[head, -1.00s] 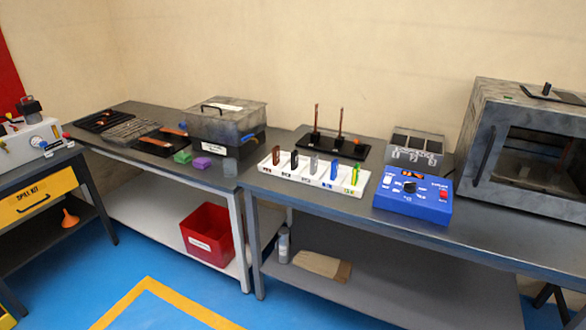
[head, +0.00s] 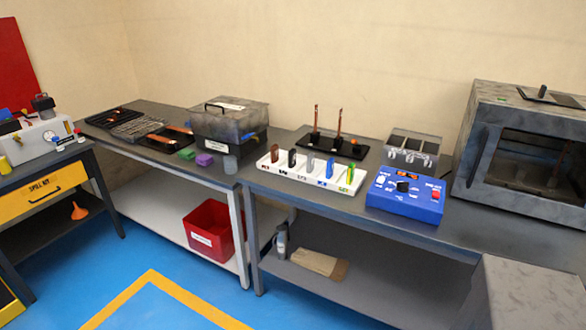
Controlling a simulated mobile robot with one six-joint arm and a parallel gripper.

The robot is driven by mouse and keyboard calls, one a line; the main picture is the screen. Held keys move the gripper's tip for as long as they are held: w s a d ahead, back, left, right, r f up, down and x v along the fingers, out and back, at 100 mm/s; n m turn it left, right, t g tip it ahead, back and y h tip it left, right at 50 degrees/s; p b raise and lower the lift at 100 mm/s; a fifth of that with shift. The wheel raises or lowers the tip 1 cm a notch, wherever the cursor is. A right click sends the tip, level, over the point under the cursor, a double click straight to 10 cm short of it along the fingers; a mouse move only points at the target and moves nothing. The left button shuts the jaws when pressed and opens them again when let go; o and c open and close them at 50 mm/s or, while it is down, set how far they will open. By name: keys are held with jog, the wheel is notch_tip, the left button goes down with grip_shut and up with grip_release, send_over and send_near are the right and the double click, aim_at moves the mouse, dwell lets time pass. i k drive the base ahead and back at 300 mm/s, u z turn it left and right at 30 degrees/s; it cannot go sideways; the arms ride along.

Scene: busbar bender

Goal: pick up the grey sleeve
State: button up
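The grey sleeve (head: 310,162) is a small upright grey piece, the middle one in a row on a white holder (head: 318,182). A brown sleeve (head: 275,156) and a black sleeve (head: 292,158) stand to its left. A blue sleeve (head: 330,168) and a yellow-green sleeve (head: 350,173) stand to its right. The holder sits near the front edge of the right-hand bench. My gripper is not in view, and nothing touches the grey sleeve.
A blue control box (head: 403,198) stands right of the holder. A black stand with copper rods (head: 316,127) is behind it. A grey oven (head: 525,150) stands far right. A smoky lidded box (head: 230,120) is left. A grey block shape fills the lower right corner, hiding the bench's front.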

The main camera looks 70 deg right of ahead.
aim_at(310, 159)
jog(key=z, duration=0.95)
jog(key=k, duration=0.1)
jog(key=u, duration=2.3)
jog(key=k, duration=1.55)
jog(key=z, duration=1)
